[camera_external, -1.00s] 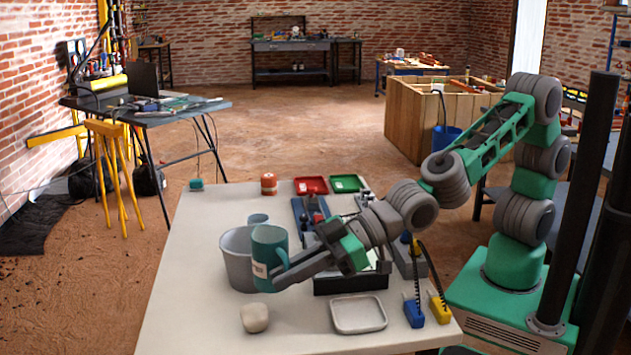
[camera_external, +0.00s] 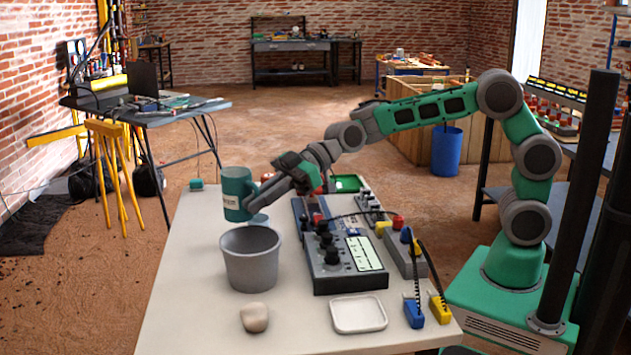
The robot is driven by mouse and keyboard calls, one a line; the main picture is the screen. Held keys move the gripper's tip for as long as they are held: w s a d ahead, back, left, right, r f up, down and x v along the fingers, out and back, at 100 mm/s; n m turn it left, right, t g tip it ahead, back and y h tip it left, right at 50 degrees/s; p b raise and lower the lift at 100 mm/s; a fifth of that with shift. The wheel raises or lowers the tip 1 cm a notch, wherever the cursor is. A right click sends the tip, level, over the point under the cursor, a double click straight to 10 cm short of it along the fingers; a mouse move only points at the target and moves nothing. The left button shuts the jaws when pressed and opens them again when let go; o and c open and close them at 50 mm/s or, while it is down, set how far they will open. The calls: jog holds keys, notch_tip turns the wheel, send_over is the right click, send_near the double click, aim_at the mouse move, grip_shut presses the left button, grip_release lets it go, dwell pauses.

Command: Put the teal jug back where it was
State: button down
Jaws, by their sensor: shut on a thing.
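The teal jug (camera_external: 236,196) is upright, with a pale label on its side, above or on the far left part of the white table (camera_external: 190,300). My gripper (camera_external: 257,201) reaches in from the right and is shut on the jug at its right side, where the handle is. I cannot tell whether the jug's base touches the table. The grey bucket (camera_external: 251,265) stands nearer the camera than the jug, apart from it in the picture. A small light blue item (camera_external: 258,220) shows just behind the bucket's rim, partly hidden.
A black control box (camera_external: 340,268) with knobs stands right of the bucket. A white tray (camera_external: 358,314), a pale lump (camera_external: 254,317) and blue and yellow clamp-like tools (camera_external: 414,313) lie in front. A green tray (camera_external: 348,183) is at the back.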

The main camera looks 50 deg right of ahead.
jog(key=w+d+r+g+p, duration=0.1)
jog(key=w+d, duration=0.2)
jog(key=d, duration=0.9)
jog(key=w+d, duration=0.4)
jog(key=d, duration=0.8)
jog(key=shift+n, duration=0.4)
jog(key=w+a+f, duration=0.1)
jog(key=w+f, duration=0.2)
jog(key=w, duration=0.1)
jog(key=w+a+f+p, duration=0.1)
jog(key=w+f, duration=0.2)
jog(key=w, duration=0.1)
jog(key=w+a+f+p, duration=0.1)
jog(key=w+a+f, duration=0.1)
jog(key=w+f, duration=0.1)
jog(key=shift+w, duration=0.5)
jog(key=shift+w+a+f, duration=0.1)
jog(key=shift+w+f, duration=0.05)
jog(key=shift+f, duration=0.1)
notch_tip(320, 180, down, 3)
jog(key=shift+w+f, duration=0.15)
jog(key=shift+f, duration=0.1)
